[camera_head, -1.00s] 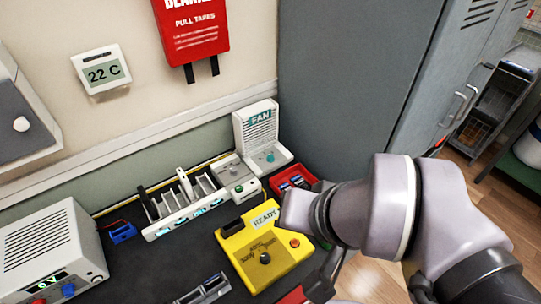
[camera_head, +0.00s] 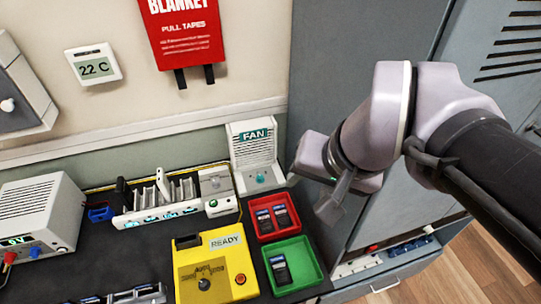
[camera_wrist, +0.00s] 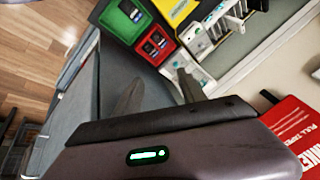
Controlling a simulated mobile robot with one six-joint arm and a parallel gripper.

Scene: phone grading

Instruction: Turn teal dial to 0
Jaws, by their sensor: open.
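The teal dial (camera_head: 261,179) is a small knob on the base of the white fan unit (camera_head: 254,148), which stands at the back of the bench against the wall. The dial's setting is too small to read. My gripper (camera_head: 334,200) is open and empty. It is in the air to the right of the fan unit, apart from the dial. In the wrist view its two spread fingers (camera_wrist: 158,90) show with nothing between them.
A red tray (camera_head: 253,235) and a green tray (camera_head: 314,281) holding phones lie in front of the fan. A yellow tester (camera_head: 215,285) marked READY and a white rack (camera_head: 127,220) stand to the left. A grey cabinet (camera_head: 320,60) rises close behind my arm.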

